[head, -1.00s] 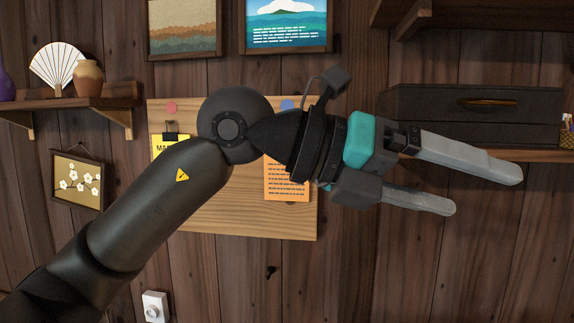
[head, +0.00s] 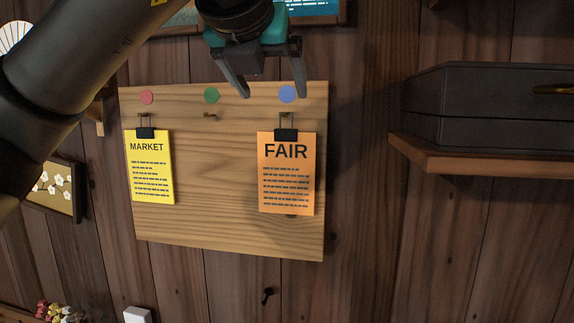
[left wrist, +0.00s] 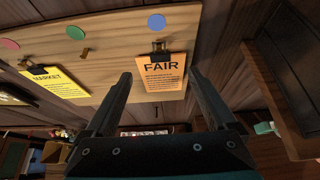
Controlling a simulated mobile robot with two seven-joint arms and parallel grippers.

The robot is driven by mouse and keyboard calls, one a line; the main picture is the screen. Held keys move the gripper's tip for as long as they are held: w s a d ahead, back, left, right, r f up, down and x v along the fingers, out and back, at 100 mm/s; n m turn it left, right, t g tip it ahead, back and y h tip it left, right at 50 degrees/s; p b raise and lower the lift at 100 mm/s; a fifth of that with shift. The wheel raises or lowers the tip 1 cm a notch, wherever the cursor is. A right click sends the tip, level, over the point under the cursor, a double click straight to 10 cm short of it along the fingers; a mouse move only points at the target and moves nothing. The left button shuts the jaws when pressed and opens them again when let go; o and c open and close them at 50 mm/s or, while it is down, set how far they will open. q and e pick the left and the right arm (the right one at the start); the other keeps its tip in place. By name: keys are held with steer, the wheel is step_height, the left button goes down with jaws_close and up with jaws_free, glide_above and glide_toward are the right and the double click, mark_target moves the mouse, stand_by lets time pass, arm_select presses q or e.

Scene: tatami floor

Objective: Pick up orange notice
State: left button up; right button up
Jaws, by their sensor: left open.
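The orange notice (head: 287,178), headed FAIR, hangs by a black clip (head: 286,135) from a hook under the blue dot on the wooden board (head: 220,235). My left gripper (head: 272,93) is open and empty, pointing down in front of the board's top edge, above and slightly left of the clip. In the left wrist view the orange notice (left wrist: 161,74) shows between and beyond the two open fingers (left wrist: 160,85), not touching them. My right gripper is not in view.
A yellow MARKET notice (head: 150,172) hangs under the red dot at the left. The hook (head: 210,116) under the green dot is empty. A shelf (head: 480,160) with a dark box (head: 490,105) juts out at the right.

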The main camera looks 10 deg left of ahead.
arm_select(q)
glide_toward(287, 128)
steer(key=p+x, duration=0.3)
steer(key=x, duration=0.2)
steer(key=shift+w+f, duration=0.1)
steer(key=shift+w, duration=0.15)
steer(key=shift+w+f, duration=0.2)
steer(key=shift+w, duration=0.2)
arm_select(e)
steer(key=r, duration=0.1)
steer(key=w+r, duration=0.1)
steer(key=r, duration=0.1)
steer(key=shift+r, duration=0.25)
arm_select(q)
steer(key=shift+c, duration=0.7)
steer(key=shift+s, duration=0.1)
jaws_close()
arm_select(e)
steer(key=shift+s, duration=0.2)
